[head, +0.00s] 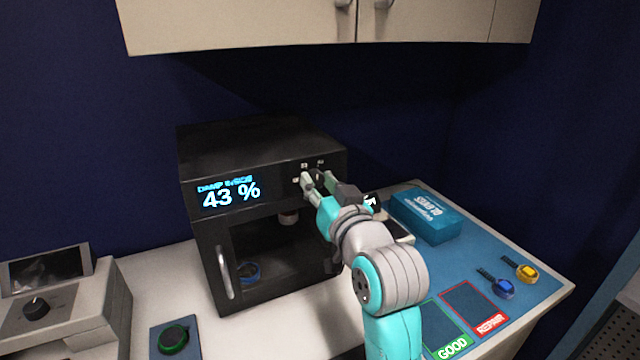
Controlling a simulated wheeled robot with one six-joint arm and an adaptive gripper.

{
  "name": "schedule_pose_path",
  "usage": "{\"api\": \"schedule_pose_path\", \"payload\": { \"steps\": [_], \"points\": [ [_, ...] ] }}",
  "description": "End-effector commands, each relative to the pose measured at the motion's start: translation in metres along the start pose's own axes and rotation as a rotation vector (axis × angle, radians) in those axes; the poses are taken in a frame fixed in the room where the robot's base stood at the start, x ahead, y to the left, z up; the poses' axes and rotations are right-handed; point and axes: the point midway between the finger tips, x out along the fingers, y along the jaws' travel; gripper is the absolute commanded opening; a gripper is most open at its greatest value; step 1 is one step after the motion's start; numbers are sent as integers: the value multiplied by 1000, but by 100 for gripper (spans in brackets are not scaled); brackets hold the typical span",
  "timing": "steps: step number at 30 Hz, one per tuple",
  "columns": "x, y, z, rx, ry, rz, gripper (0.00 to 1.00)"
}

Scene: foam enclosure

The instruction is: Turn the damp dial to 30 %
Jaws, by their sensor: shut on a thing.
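A black cabinet (262,150) with a glass door stands on the counter. Its lit display (230,194) reads "43 %" under a small line that seems to say damp inside. The damp dial is mostly hidden behind my gripper at the right of the front panel, with small markings above it. My gripper (312,179) is at that panel, its fingers closed around the dial there. Through the glass, a blue ringed item (248,272) shows on the cabinet floor.
Wall cupboards (240,25) hang above the cabinet. A blue box (425,213), two watch-like items (497,284), and GOOD (448,346) and REPAIR (490,323) areas lie on a blue mat at right. At left are a device with a black knob (36,308) and a green-ringed dial (174,338).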

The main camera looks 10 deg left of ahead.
Motion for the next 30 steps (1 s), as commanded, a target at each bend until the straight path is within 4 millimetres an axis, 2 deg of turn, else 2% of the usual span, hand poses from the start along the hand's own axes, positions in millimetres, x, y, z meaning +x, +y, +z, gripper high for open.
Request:
{"api": "schedule_pose_path", "payload": {
  "steps": [15,30],
  "points": [
    [0,0,1,-383,21,-19,0],
    [0,0,1,-486,27,-25,0]
  ]
}}
